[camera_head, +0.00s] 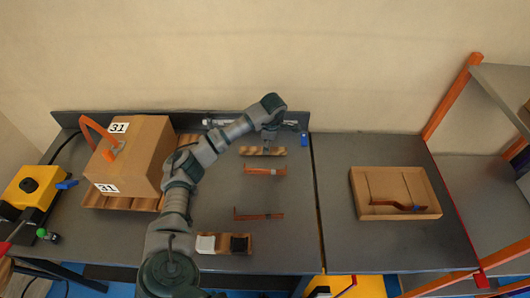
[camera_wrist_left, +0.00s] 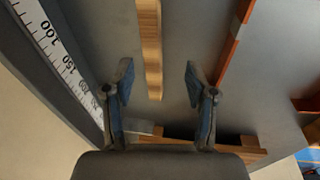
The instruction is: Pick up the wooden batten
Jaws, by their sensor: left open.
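The wooden batten (camera_head: 264,151) lies on the grey bench near its back edge. It also shows in the left wrist view as a light strip (camera_wrist_left: 150,40) running from the top edge down between the fingers. My left gripper (camera_head: 267,147) is over the batten at the back of the bench. In the left wrist view my left gripper (camera_wrist_left: 158,78) is open, with one finger on each side of the batten's near end and visible gaps to both. I cannot tell how far above it the fingertips are. My right gripper is not in view.
A ruler (camera_wrist_left: 62,55) runs along the bench's back edge. Copper bars (camera_head: 264,170) (camera_head: 258,215) lie in front of the batten. A cardboard box (camera_head: 140,155) stands on a pallet at left. A wooden tray (camera_head: 356,188) holds another copper bar at right.

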